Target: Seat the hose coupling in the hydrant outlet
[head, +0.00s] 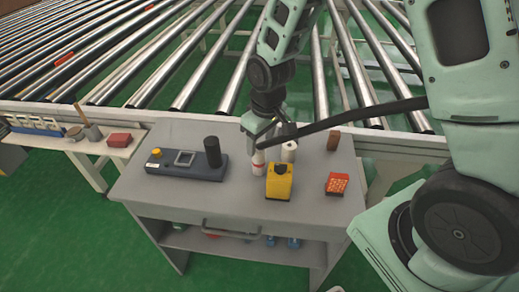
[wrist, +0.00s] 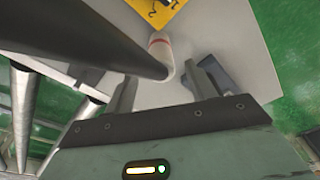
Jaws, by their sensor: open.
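I cannot make out a hose coupling or a hydrant outlet by shape in either view. My gripper (head: 258,138) points down over the grey cart top. In the wrist view its two fingers are spread (wrist: 165,84). A white cylinder with a red band (head: 258,162) stands upright just below the gripper; it also shows ahead of the fingers in the wrist view (wrist: 160,47). A long dark bar (head: 375,112) runs from the right to beside the gripper, and its end shows near the fingers in the wrist view (wrist: 105,38). I cannot tell what the bar is.
The cart top (head: 150,135) also holds a dark control box (head: 170,169), a black cylinder (head: 212,152), a yellow block (head: 279,184), a white roll (head: 289,151), a red box (head: 337,184) and a brown cylinder (head: 333,140). A roller conveyor (head: 140,55) lies behind.

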